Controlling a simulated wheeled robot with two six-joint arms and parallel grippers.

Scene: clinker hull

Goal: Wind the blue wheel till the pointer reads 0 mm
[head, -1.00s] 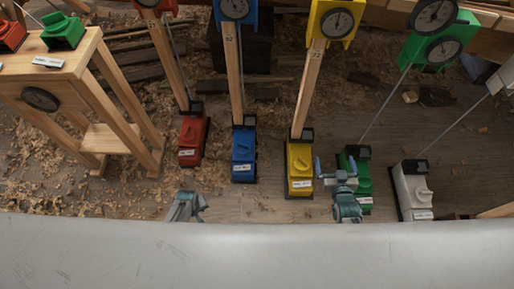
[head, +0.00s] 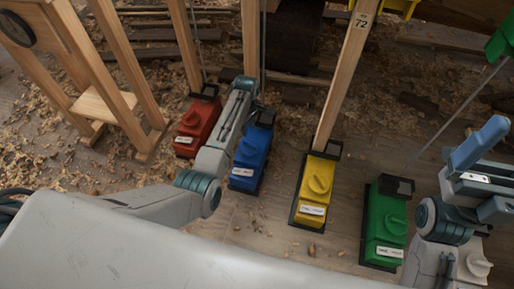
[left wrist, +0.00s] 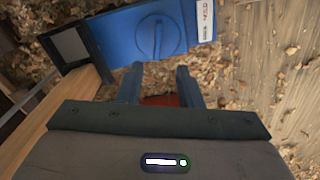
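The blue box (head: 248,165) stands on the floor between the red and yellow boxes, with my left forearm passing close to its left side. In the left wrist view the blue wheel (left wrist: 158,37), a round knob with a raised grip bar, lies on the blue box (left wrist: 115,32). My left gripper (left wrist: 159,70) is open there, its two blue fingertips apart just short of the wheel, with nothing between them. In the head view the left gripper (head: 246,85) is small and its fingers are hard to make out. My right gripper (head: 489,176) is open and empty at the right. The blue box's dial and pointer are out of view.
A red box (head: 198,125), yellow box (head: 315,190), green box (head: 385,225) and white box (head: 474,268) stand nearby. Wooden posts rise behind several of them. A wooden stand (head: 90,60) is at the left. Shavings litter the floor.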

